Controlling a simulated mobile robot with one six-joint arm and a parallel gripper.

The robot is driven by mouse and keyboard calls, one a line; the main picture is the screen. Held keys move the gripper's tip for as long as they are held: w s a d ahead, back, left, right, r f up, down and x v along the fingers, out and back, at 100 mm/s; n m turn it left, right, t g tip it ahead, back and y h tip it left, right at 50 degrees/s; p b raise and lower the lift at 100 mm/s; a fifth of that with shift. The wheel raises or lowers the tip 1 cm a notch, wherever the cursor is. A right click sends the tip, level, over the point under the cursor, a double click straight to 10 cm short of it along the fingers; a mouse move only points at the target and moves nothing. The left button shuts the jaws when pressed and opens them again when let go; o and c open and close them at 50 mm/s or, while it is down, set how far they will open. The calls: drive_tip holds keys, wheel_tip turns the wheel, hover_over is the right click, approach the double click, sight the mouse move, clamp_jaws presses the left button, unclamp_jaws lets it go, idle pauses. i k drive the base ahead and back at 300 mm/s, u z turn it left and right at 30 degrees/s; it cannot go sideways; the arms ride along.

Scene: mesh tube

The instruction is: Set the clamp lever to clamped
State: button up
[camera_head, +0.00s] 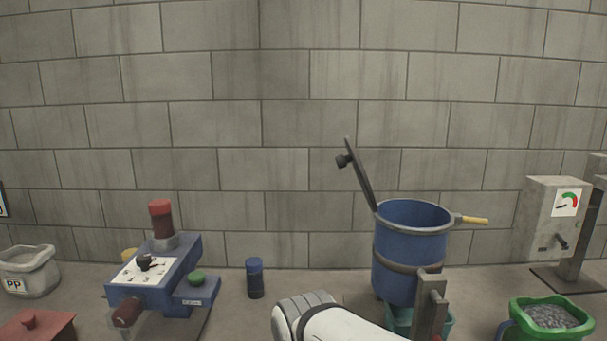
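No lever is marked as the clamp lever, and I cannot tell which one it is. A blue machine (158,285) at left carries a white dial plate with a black knob (148,262), a green knob (197,278) and a dark red handle (127,313) at its front. A yellow-tipped lever (474,220) sticks out to the right from the rim of a blue drum (405,260). A grey gauge box (552,218) at right has a small black lever (562,241).
The drum's dark lid (361,180) stands open, tilted left. A blue-capped jar (255,279) stands between machine and drum. A green tub (545,320) of grey pellets is at lower right, a PP sack (28,271) at far left, and a red lidded box (36,328) at lower left.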

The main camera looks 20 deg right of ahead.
sight(468, 220)
drive_tip(key=z, duration=2.15)
drive_tip(key=k, duration=1.25)
drive_tip(key=u, duration=0.8)
drive_tip(key=i, duration=1)
drive_tip(key=u, duration=0.15)
